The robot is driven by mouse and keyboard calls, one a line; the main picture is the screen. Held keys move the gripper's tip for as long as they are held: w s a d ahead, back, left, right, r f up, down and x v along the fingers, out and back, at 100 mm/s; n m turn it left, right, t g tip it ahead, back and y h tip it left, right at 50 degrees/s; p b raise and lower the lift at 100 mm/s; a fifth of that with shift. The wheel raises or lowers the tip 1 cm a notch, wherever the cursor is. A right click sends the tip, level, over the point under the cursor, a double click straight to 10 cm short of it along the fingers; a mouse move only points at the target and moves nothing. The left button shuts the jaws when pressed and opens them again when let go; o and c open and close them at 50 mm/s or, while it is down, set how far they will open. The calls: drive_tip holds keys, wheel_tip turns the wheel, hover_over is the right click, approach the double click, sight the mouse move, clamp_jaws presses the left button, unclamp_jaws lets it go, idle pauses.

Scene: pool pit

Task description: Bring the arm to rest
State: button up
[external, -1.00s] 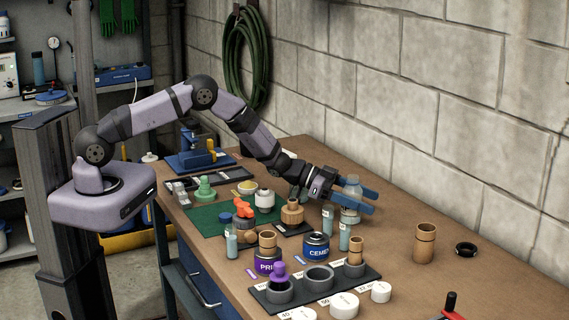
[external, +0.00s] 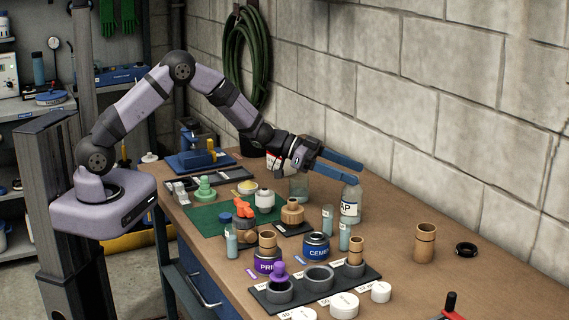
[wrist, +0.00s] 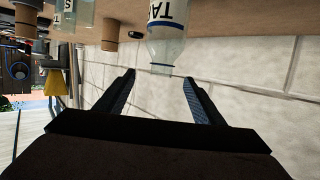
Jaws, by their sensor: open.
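My gripper (external: 342,169) is open, with its blue fingers apart and nothing between them. It hangs above the back of the bench, near the wall, up and to the left of a clear labelled bottle (external: 350,203). That bottle stands upright on the bench and is clear of the fingers. In the wrist view my gripper (wrist: 160,88) has its two dark fingers spread, pointing toward the block wall. The labelled bottle (wrist: 167,45) shows beyond the fingertips there, upside down in the picture. My arm is bent, with its elbow raised.
A second clear container (external: 299,188) stands below my wrist. The purple-labelled can (external: 268,262), the blue cement can (external: 316,247) and a dark tray with grey rings (external: 319,277) stand nearer the front. A bamboo cup (external: 425,243) stands right. The bench at right is mostly clear.

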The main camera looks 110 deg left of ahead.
drive_tip(key=shift+r, duration=0.5)
drive_tip(key=s+d+r+n+g+y+p, duration=0.1)
drive_tip(key=s+d+n+g+y+p, duration=0.2)
drive_tip(key=s+d+g, duration=1.1)
drive_tip(key=s+d+f+m+h+b, duration=0.1)
drive_tip(key=s+d+f, duration=0.3)
drive_tip(key=s+d, duration=0.4)
drive_tip(key=s+d+f+m+h+b, duration=0.2)
drive_tip(key=s+d+f, duration=0.2)
drive_tip(key=s+d, duration=0.4)
drive_tip(key=s, duration=0.5)
drive_tip(key=shift+s+d+f+g, duration=0.2)
drive_tip(key=shift+d+f+g, duration=0.05)
drive_tip(key=shift+d+g, duration=0.1)
